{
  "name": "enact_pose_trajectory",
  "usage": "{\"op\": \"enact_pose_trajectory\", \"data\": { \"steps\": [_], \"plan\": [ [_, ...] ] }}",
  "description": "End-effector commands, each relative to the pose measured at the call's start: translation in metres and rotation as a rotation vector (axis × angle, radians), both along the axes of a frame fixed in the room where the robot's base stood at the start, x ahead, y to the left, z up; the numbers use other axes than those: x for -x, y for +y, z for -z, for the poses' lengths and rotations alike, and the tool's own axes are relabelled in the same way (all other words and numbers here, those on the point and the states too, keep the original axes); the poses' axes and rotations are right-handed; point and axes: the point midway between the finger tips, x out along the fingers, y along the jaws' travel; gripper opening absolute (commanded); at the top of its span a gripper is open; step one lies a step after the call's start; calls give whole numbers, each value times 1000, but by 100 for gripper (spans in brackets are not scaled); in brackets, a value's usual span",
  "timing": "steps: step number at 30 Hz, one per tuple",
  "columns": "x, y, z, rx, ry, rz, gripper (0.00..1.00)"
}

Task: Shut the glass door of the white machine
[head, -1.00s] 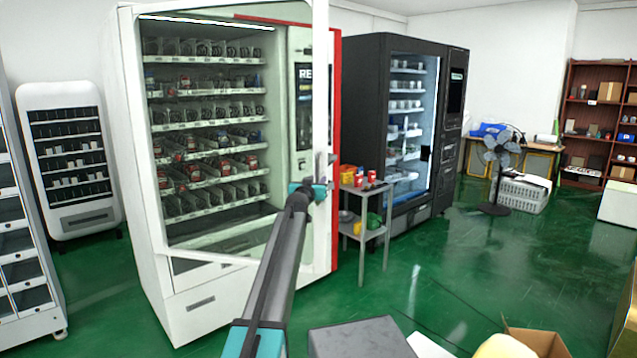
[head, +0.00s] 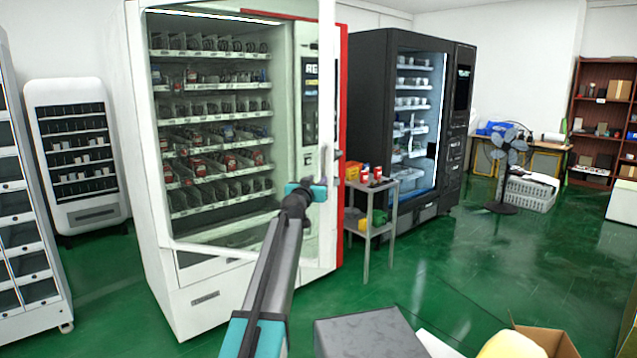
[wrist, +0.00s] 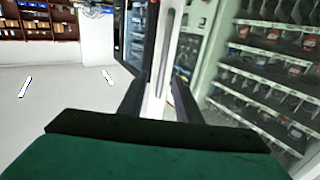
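The white machine (head: 150,190) stands at left-centre with its glass door (head: 225,225) ajar. The door's free right frame (head: 327,100) stands out in front of the cabinet. My gripper (head: 333,165) is at that frame, around mid-height, beside the handle area. In the wrist view, my gripper (wrist: 160,90) has its two dark fingers apart, one on each side of the white door frame (wrist: 155,100), with a grey handle (wrist: 172,40) ahead. I cannot tell whether either finger touches it.
A grey side table (head: 370,188) with red cups and boxes stands right of the door, before a black vending machine (head: 372,70). A white display case (head: 75,150) is at left. A grey box top (head: 360,335) and an open carton (head: 550,345) are in front.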

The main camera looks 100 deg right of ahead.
Motion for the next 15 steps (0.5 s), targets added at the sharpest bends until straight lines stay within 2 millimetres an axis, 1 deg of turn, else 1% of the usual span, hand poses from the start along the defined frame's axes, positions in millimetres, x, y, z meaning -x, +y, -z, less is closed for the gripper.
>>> {"op": "enact_pose_trajectory", "data": {
  "steps": [1,6,15],
  "plan": [
    [-2,5,1,0,0,0,31],
    [-5,11,1,-1,0,1,31],
    [-5,12,0,-1,0,1,31]
  ]
}}
